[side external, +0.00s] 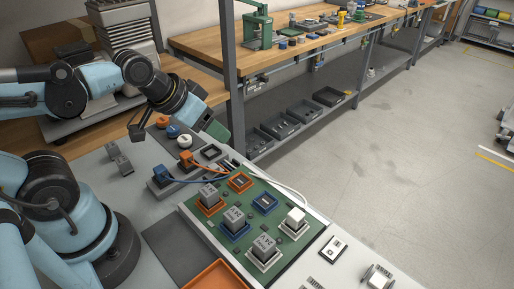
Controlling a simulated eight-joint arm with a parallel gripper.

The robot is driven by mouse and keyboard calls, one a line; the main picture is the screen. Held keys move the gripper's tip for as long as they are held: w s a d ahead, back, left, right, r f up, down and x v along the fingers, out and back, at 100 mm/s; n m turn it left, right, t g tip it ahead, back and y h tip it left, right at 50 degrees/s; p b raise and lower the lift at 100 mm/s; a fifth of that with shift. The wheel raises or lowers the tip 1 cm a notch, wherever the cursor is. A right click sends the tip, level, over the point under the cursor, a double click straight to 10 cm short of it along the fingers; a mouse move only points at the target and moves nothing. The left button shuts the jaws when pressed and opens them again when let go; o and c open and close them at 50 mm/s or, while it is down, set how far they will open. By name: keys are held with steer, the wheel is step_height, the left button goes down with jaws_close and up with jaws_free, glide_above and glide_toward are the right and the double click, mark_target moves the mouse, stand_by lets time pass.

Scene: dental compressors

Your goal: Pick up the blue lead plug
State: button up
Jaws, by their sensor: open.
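The blue lead plug (161,173) sits on a grey block at the left of the work surface, with a blue lead running right from it. An orange lead plug (187,158) sits just behind and right of it. A white plug (296,215) stands at the right side of the green board, on a white lead. My gripper (137,132) is above and behind the blue plug, apart from it, open, with nothing seen in it. Its fingers are small and partly hidden by the wrist.
The green board (287,247) carries grey blocks in orange, blue and white frames. Orange, blue and white round pieces (184,141) lie behind the plugs. An orange tray (215,277) is at the front. A grey post (229,55) rises behind, before a wooden bench (270,57).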

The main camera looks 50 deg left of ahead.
steer(key=shift+c, duration=0.3)
steer(key=r+g, duration=0.2)
steer(key=g, duration=0.5)
glide_above(160, 168)
steer(key=shift+w+d+f, duration=0.1)
steer(key=shift+d+f, duration=0.05)
steer(key=shift+f, duration=1.6)
steer(key=shift+w+d+f, duration=0.1)
steer(key=shift+d+f, duration=0.05)
steer(key=shift+f, duration=1.55)
steer(key=shift+s+a+f, duration=0.15)
steer(key=shift+a+f, duration=0.05)
steer(key=shift+f, duration=0.6)
steer(key=shift+s+a+f, duration=0.1)
steer(key=shift+a+f, duration=0.05)
steer(key=shift+f, duration=1.65)
jaws_close()
